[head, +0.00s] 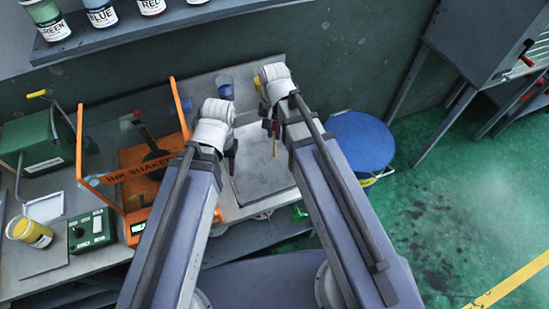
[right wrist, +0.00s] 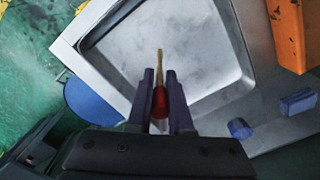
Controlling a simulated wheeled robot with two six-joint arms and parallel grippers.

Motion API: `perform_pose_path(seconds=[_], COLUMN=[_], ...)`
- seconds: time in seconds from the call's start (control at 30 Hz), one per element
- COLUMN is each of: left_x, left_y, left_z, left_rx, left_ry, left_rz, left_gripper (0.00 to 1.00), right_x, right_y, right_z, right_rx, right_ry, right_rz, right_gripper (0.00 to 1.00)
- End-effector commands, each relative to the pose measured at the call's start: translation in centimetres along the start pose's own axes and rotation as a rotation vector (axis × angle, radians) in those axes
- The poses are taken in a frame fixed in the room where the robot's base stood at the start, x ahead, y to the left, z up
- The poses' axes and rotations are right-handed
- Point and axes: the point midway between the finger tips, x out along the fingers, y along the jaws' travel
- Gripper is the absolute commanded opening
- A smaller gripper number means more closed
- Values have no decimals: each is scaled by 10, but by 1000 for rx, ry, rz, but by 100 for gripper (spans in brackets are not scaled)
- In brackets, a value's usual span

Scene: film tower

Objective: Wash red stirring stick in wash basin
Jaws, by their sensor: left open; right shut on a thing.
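The wash basin (head: 262,182) is a square grey metal basin set in the counter's right end; in the right wrist view the basin (right wrist: 190,50) looks empty, with smears on its floor. My right gripper (right wrist: 160,95) is shut on the red stirring stick (right wrist: 160,103), whose pale wooden end (right wrist: 159,60) points out past the fingertips. It is over the basin's near side in that view. In the head view the red stick (head: 271,127) shows as a small piece beside the gripper. My left gripper (head: 231,153) is open and empty at the basin's left edge.
An orange ink shaker (head: 148,170) stands left of the basin. Blue items (head: 225,86) lie behind the basin. A round blue drum (head: 360,142) stands on the floor at right. Ink cans (head: 102,14) line the shelf; a yellow can (head: 30,232) is far left.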

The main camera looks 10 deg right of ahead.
Motion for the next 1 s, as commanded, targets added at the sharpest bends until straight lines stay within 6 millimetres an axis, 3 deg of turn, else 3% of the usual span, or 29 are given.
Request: perform_pose_path(seconds=[0.17,0.6,1.0], left_x=[-4,-41,-40], left_y=[0,-4,-4], left_z=[0,2,2], left_rx=[0,0,0], left_ry=[0,0,0], left_rz=[0,0,0], left_gripper=[50,50,50], right_x=[-4,-42,-40], right_y=[0,0,0], right_z=[0,0,0], right_rx=[0,0,0], right_ry=[0,0,0], right_rz=[0,0,0], right_gripper=[0,0,0])
